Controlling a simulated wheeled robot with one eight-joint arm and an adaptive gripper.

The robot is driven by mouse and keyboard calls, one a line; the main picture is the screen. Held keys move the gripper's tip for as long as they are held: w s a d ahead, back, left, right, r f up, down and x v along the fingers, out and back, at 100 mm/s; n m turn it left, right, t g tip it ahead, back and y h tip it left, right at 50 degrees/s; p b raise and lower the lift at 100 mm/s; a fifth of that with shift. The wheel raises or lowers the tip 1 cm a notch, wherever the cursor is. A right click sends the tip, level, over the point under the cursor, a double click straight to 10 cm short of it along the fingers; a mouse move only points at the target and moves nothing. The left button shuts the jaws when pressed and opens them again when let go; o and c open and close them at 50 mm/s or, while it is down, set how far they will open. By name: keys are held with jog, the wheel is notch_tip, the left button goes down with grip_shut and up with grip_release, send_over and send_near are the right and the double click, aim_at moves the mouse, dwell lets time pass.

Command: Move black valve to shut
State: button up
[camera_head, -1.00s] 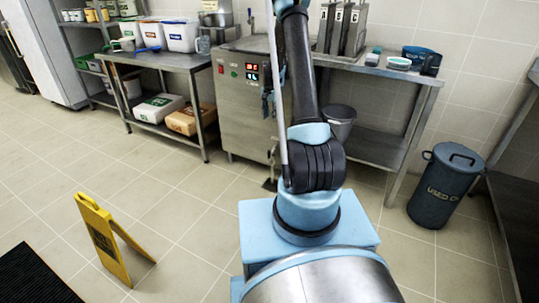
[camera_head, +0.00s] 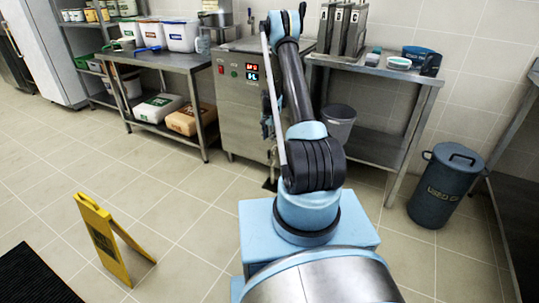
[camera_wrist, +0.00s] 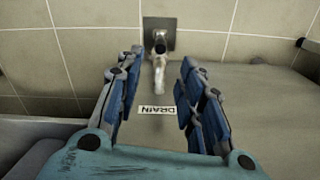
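A steel table with white tubs (camera_head: 181,36) stands left of the machine, another table (camera_head: 395,78) right of it. A bucket (camera_head: 338,124) sits under the right table. A dark lidded bin (camera_head: 447,187) is at right. A yellow floor sign (camera_head: 104,240) stands front left. Floor between is clear.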

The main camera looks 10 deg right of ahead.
aim_at(269, 157)
notch_tip(269, 157, down, 12)
jog(key=shift+r, duration=0.25)
dwell(0.3)
grip_shut()
jog(key=shift+d, duration=0.15)
